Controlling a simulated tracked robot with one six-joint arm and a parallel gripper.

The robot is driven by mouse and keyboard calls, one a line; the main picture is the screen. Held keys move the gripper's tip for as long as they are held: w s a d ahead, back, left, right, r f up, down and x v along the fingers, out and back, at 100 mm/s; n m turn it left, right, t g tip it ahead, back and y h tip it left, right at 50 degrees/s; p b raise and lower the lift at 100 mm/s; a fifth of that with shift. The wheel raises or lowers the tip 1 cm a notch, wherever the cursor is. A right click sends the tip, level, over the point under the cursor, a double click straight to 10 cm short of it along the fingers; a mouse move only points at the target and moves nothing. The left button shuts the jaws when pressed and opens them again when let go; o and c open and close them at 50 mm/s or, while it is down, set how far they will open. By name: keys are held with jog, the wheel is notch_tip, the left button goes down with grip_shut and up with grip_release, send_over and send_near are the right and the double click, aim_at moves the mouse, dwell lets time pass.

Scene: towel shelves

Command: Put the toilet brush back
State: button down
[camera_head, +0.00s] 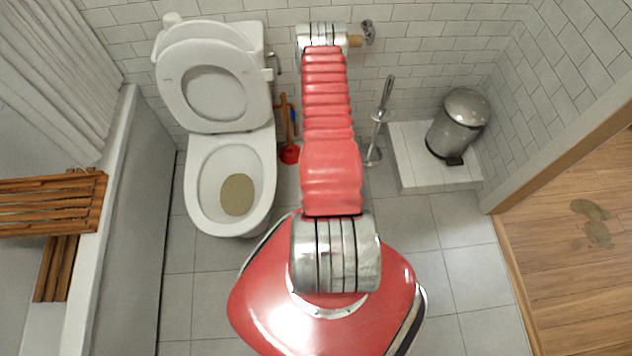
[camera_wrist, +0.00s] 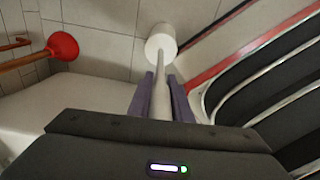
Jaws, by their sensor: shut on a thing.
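The toilet brush shows in the wrist view as a pale handle with a white round head (camera_wrist: 160,42) at its far end. My gripper (camera_wrist: 163,82) is shut on the handle, with a purple finger on each side of it. The head points away from me over the grey tiles; I cannot tell whether it touches the floor. In the head view my arm hides the gripper and brush. A slim metal stand (camera_head: 379,117) with a ring partway up and a round base stands right of my arm, by the wall; it looks like the brush's holder.
The toilet (camera_head: 230,150) stands left of my arm, lid up. A red plunger (camera_head: 290,154) is beside it and also shows in the wrist view (camera_wrist: 62,46). A metal bin (camera_head: 458,123) stands on a white step (camera_head: 437,180). Floor is clear at right front.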

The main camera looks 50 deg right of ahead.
jog(key=shift+f, duration=2.5)
jog(key=c, duration=1.6)
grip_release()
jog(key=shift+r, duration=0.1)
jog(key=shift+s+d+r, duration=0.1)
jog(key=shift+d+r, duration=0.05)
jog(key=shift+r, duration=3.05)
jog(key=shift+d+r, duration=0.15)
jog(key=shift+r, duration=3)
